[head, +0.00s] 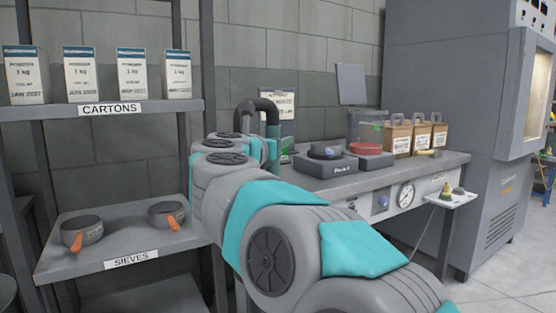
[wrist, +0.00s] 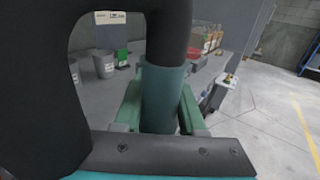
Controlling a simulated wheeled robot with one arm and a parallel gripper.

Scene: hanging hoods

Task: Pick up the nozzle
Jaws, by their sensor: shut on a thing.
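The nozzle appears to be a black curved pipe with a dark teal sleeve. In the wrist view its sleeve (wrist: 163,95) stands between the two green fingers of my gripper (wrist: 160,110), which is shut on it. The black pipe (wrist: 168,35) runs up from the sleeve, and a large black part fills the left of that view. In the head view the black arch (head: 256,104) shows beyond my arm, with the teal sleeve (head: 273,133) at its right end. My fingers are hidden behind my arm there. The nozzle's lower end is hidden in both views.
A shelf at left holds cartons (head: 78,76) above and two sieves (head: 82,231) below. The bench (head: 345,178) carries a black scale (head: 326,166), a red dish (head: 366,149) and several brown boxes (head: 397,138). A tall grey cabinet (head: 430,90) stands right. Open floor (wrist: 275,110) shows at right.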

